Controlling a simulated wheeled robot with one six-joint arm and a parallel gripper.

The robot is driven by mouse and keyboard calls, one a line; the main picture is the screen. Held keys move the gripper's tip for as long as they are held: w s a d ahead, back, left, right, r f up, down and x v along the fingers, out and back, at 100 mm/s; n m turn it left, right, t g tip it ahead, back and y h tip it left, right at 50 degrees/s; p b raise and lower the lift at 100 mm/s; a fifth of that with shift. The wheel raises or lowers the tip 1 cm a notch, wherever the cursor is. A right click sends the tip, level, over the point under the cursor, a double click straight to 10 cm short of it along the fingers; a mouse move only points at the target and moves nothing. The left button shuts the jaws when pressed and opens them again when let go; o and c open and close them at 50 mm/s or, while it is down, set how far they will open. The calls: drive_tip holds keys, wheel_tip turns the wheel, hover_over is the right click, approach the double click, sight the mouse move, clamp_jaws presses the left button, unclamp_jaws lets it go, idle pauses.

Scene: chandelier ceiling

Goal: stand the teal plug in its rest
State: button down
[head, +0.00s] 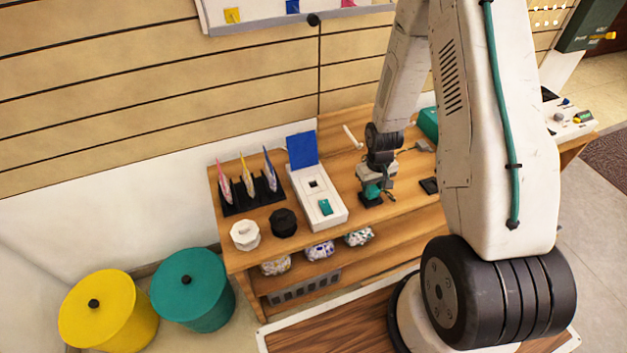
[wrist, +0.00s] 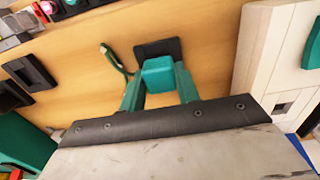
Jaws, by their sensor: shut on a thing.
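The teal plug (wrist: 158,72) is a small block held between the two teal fingers of my gripper (wrist: 157,78) in the wrist view. In the head view my gripper (head: 372,188) points down over the wooden bench, and the plug is hard to make out there. A black square rest (wrist: 157,47) lies just beyond the plug in the wrist view; its base (head: 370,200) shows under my gripper in the head view. The plug hides part of the rest. I cannot tell whether the plug is inside it or just above it.
A white box (head: 336,219) with a raised blue lid (head: 302,150) stands left of my gripper and holds a teal block (head: 325,207). A curved teal and tan item (wrist: 117,60) lies beside the rest. Another black piece (head: 429,185) sits to the right.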

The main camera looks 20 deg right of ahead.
drive_tip(key=shift+s+f, duration=0.1)
drive_tip(key=shift+f, duration=0.35)
idle(0.3)
drive_tip(key=c, duration=0.9)
unclamp_jaws()
drive_tip(key=shift+a, duration=0.1)
drive_tip(key=shift+c, duration=0.2)
drive_tip(key=shift+c, duration=1.2)
drive_tip(key=shift+r, duration=4.6)
